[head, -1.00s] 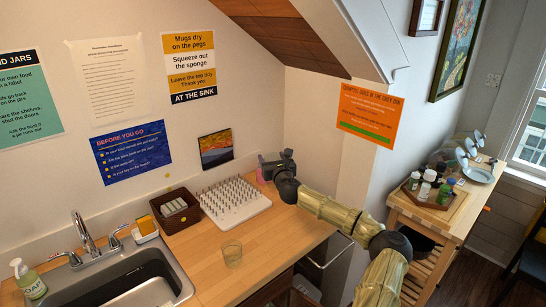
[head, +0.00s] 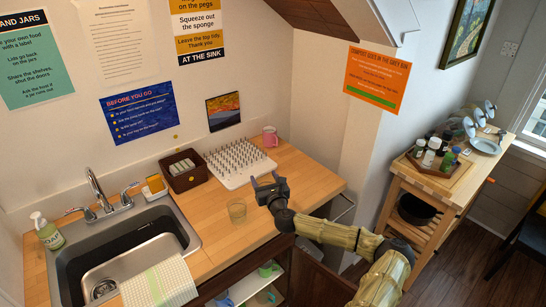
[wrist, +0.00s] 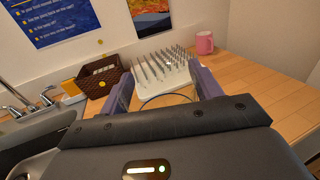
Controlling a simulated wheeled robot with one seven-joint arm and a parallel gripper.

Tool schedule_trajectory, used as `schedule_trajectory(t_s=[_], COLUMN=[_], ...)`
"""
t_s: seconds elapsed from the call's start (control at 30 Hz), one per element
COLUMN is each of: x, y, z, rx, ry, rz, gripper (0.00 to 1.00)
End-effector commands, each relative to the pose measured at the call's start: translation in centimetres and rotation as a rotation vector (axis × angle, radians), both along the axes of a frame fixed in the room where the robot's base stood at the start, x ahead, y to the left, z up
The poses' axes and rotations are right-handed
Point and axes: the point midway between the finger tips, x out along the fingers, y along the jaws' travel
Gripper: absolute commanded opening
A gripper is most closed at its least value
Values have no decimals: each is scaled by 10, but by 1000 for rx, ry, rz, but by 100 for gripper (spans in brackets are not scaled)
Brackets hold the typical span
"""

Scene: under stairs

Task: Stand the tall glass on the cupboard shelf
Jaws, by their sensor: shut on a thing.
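My gripper (head: 264,180) is above the wooden counter, near the front of the peg rack. In the wrist view its two fingers (wrist: 163,92) stand apart, shut on the tall glass; only the thin clear rim of the glass (wrist: 166,95) shows between them. In the head view the held glass cannot be made out. The cupboard is open below the counter, and its pale shelf (head: 250,290) shows at the bottom of the head view with coloured items in it. Its dark door (head: 312,280) stands open to the right.
Behind are the white peg rack (head: 232,177), a pink mug (head: 270,136) and a brown basket (head: 184,182). The sink (head: 130,262) with a towel (head: 160,284) is at left. The right end of the counter is clear.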

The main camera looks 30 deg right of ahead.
Motion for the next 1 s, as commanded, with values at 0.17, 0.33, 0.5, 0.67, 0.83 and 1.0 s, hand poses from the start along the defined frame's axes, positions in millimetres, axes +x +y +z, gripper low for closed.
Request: schedule_trajectory(t_s=[0.17, 0.33, 0.5, 0.67, 0.83, 1.0], x=[-47, -90, -127, -139, -144, -144], y=[66, 116, 154, 165, 168, 169], z=[-42, -62, -88, -113, -144, -163], rx=[6, 7, 11, 13, 12, 12], ry=[-1, -6, -8, -9, -9, -9], rz=[76, 131, 171, 180, 183, 184], gripper=[23, 23, 23, 23, 23, 23])
